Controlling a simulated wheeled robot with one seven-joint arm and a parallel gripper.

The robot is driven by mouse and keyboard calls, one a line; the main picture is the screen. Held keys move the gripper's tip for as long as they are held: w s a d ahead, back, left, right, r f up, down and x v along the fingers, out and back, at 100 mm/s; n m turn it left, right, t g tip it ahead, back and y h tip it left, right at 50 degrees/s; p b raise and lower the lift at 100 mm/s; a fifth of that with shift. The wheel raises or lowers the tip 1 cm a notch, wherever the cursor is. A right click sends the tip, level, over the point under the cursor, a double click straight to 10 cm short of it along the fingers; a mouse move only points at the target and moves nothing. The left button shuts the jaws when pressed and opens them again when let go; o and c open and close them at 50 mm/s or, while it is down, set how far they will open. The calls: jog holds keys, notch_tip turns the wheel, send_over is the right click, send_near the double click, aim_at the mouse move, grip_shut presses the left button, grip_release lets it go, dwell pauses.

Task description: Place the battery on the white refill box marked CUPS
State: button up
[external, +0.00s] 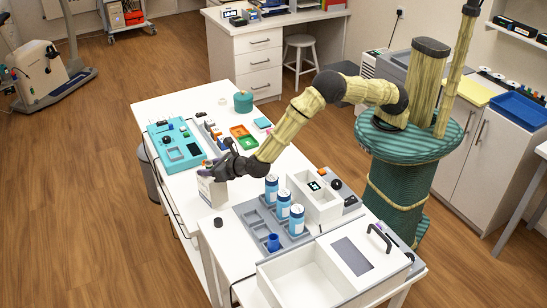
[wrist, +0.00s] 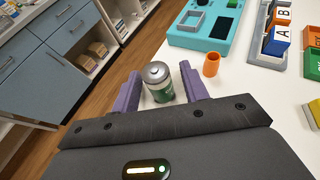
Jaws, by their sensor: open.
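The battery (wrist: 158,85), green with a silver top, stands roughly upright between the two purple fingers of my gripper (wrist: 160,88) in the wrist view. The fingers are open, with one on each side of it. In the external view my gripper (external: 213,169) is right above a white box (external: 212,191) at the table's left edge. The box has small dark marking on its front, too small to read. The battery cannot be made out in the external view. What lies under its base is mostly hidden by my gripper.
A teal device (external: 173,146) lies beyond the box, with an orange ring-shaped piece (wrist: 211,65) near it. Blue-and-white cans (external: 283,206) stand in a grey tray to the right. A small black cylinder (external: 218,222) is at the front edge. Floor lies left of the table.

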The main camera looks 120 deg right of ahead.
jog(key=shift+r, duration=0.25)
jog(key=shift+s+a, duration=0.15)
jog(key=shift+a, duration=0.15)
jog(key=b+v, duration=0.1)
jog(key=v, duration=0.6)
jog(key=shift+d, duration=0.1)
jog(key=shift+s, duration=0.1)
jog(key=s+a+r+m+g+y, duration=0.1)
jog(key=s+a+m+y, duration=0.1)
jog(key=s+m, duration=0.6)
jog(key=s+a+r+m+g+y, duration=0.1)
jog(key=s+m+y, duration=0.4)
jog(key=s, duration=1)
jog(key=s+a+r+m+g+y, duration=0.2)
jog(key=s+m+g+y, duration=0.1)
jog(key=s+m, duration=0.8)
jog(key=shift+s+a+m+y, duration=0.4)
jog(key=shift+s+y, duration=0.2)
jog(key=shift+s, duration=0.05)
